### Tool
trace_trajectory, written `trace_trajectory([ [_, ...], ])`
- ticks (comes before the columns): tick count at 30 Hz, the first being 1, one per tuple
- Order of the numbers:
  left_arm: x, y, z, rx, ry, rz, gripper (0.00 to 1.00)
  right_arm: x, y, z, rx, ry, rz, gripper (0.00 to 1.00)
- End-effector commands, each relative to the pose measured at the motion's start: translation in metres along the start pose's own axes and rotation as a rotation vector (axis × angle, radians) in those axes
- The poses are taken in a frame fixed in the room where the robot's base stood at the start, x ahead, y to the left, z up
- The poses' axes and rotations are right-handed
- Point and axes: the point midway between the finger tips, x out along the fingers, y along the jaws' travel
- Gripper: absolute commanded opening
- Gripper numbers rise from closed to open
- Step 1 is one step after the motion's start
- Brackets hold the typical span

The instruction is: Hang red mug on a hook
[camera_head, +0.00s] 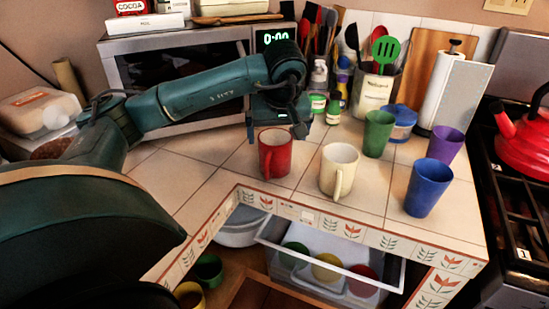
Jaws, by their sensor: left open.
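The red mug (276,157) stands upright on the tiled counter (225,190), left of a cream mug (338,170). Its handle appears to face the front, toward the camera. My left gripper (277,128) comes in from the left and is open, pointing down at the far side of the red mug's rim. Its fingers are spread to either side at about the mug's width. From this view I cannot tell whether they touch the mug. No hook can be made out. My right gripper is out of view.
Green (378,133), purple (444,145) and blue (427,187) cups stand to the right. A microwave (180,75) and utensil crock (375,92) stand behind. A red kettle (524,142) sits on the stove.

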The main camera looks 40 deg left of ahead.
Motion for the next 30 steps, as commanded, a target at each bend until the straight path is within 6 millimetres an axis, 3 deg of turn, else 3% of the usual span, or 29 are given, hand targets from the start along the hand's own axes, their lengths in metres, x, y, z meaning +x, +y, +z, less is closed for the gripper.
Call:
trace_trajectory([
  [7, 0.035, -0.005, 0.004, 0.001, -0.003, -0.003, 0.95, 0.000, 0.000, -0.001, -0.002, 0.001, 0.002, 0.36],
  [16, 0.040, -0.004, 0.003, 0.001, -0.001, 0.000, 0.95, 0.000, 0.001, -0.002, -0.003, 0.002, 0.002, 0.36],
  [30, 0.040, -0.004, 0.003, 0.001, -0.002, 0.000, 0.57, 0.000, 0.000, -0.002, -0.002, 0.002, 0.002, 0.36],
])
